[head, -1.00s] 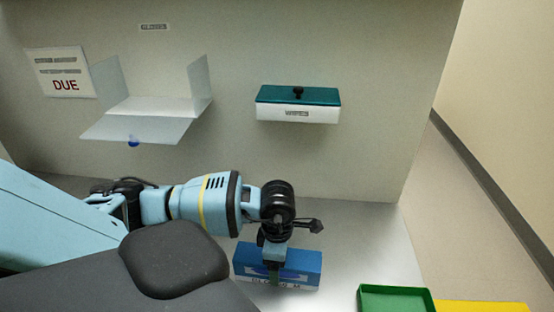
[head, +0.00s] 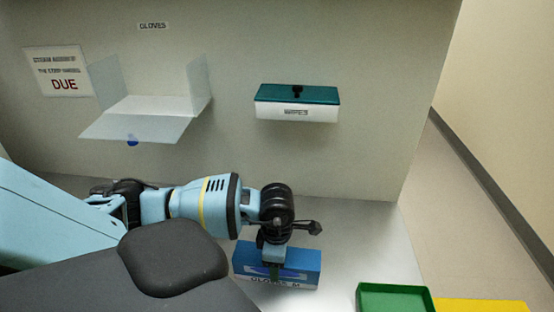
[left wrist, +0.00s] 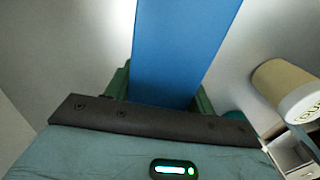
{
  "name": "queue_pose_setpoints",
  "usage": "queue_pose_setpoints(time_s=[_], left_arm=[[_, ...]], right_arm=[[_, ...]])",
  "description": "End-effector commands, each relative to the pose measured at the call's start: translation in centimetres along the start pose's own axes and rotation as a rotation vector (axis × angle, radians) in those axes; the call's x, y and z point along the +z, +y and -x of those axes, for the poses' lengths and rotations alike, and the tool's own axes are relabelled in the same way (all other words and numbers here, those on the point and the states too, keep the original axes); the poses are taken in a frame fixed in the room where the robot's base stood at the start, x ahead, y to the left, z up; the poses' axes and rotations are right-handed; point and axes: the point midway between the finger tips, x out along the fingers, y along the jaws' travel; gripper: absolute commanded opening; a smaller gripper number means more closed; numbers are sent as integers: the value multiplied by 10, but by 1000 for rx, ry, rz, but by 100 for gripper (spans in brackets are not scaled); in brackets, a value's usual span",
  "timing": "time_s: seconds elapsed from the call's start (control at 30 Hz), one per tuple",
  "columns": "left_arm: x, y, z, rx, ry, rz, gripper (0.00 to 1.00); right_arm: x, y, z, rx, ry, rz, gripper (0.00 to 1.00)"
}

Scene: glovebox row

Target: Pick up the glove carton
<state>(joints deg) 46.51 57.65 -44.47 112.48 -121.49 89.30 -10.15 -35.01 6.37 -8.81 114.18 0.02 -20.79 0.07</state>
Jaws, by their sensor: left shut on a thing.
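The glove carton (head: 305,263) is a blue box with a white lower band lettered "GLOVES M". It sits at the front of the light worktop in the head view. My left gripper (head: 275,272) comes down on it from above and is shut on it, with a finger across its front face. In the left wrist view the blue carton (left wrist: 180,45) fills the space between the green fingers of my left gripper (left wrist: 160,92). I cannot tell whether the carton's underside touches the worktop. My right gripper is not in view.
A clear empty holder (head: 150,106) hangs on the wall under a "GLOVES" label (head: 153,26). A wipes box (head: 297,112) with a teal lid is to its right. A green tray (head: 395,290) and a yellow item (head: 480,306) lie at front right. A pale cylinder (left wrist: 285,88) shows in the wrist view.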

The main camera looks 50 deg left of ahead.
Motion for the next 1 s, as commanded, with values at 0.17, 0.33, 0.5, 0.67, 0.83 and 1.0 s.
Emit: queue_pose_setpoints(time_s=[0.17,0.33,0.5,0.67,0.83,1.0], left_arm=[[1,1,9,4,-4,0,18],[1,2,36,7,-4,-1,18],[1,2,67,6,-4,-1,18],[1,1,89,4,-3,0,18],[0,1,100,3,-2,0,18],[0,0,101,2,-1,0,18]], right_arm=[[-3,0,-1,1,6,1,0],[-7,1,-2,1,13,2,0],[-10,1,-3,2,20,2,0],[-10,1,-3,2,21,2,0],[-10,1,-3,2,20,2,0],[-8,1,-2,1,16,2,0]])
